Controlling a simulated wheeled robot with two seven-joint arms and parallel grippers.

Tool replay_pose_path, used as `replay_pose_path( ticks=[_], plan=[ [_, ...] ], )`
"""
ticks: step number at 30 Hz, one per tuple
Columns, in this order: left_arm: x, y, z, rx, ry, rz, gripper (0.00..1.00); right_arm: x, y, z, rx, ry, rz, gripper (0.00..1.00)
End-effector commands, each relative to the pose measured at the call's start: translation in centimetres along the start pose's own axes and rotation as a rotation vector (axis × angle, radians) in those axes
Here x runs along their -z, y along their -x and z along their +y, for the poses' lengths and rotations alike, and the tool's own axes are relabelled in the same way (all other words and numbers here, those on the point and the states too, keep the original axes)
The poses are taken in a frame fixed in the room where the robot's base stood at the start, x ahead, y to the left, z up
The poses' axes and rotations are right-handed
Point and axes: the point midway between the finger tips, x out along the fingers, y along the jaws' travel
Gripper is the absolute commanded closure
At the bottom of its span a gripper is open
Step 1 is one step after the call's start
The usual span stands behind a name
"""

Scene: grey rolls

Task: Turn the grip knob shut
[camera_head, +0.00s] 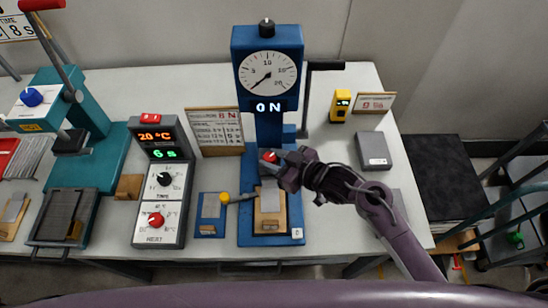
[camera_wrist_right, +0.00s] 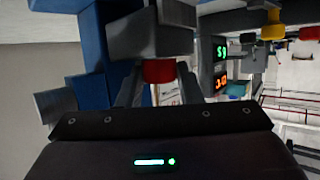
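My right gripper (camera_head: 280,168) reaches in from the right at the knob. In the right wrist view the red knob (camera_wrist_right: 159,71) sits between my two fingers, one close against each side, under a grey clamp block (camera_wrist_right: 150,35). The knob's angle cannot be read. My left gripper is not in view.
A grey heater box (camera_head: 160,200) with two knobs stands to the left. A yellow-ended lever (camera_head: 225,198) sticks out left of the stand. A black bracket (camera_head: 325,66), a yellow device (camera_head: 340,106) and a grey box (camera_head: 374,151) stand on the right.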

Motion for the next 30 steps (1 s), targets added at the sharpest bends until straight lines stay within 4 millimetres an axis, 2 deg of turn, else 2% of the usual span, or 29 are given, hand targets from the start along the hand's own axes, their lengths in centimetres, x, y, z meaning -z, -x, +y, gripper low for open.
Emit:
replay_pose_path(
  ticks=[1,4,5,15,23,24,28,30],
  plan=[
    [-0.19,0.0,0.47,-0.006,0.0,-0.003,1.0,-0.01,0.02,0.01,0.0,0.0,0.0,0.76],
    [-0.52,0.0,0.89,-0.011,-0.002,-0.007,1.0,-0.01,0.02,0.01,0.0,0.0,0.0,0.89],
    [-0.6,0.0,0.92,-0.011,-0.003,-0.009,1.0,-0.01,0.03,0.01,0.0,0.0,0.0,0.9],
    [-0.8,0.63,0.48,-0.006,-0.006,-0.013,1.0,0.1,0.01,-0.17,-0.1,-0.044,0.001,0.91],
    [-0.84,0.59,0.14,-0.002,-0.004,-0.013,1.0,0.07,-0.01,-0.12,-0.103,-0.044,0.001,0.91],
    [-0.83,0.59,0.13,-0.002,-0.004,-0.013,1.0,0.08,-0.01,-0.12,-0.103,-0.044,0.001,0.65],
    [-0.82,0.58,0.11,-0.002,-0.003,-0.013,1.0,0.08,-0.01,-0.12,-0.103,-0.044,0.001,0.48],
    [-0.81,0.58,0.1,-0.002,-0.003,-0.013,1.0,0.07,-0.01,-0.13,-0.103,-0.044,0.001,0.46]
  ],
)
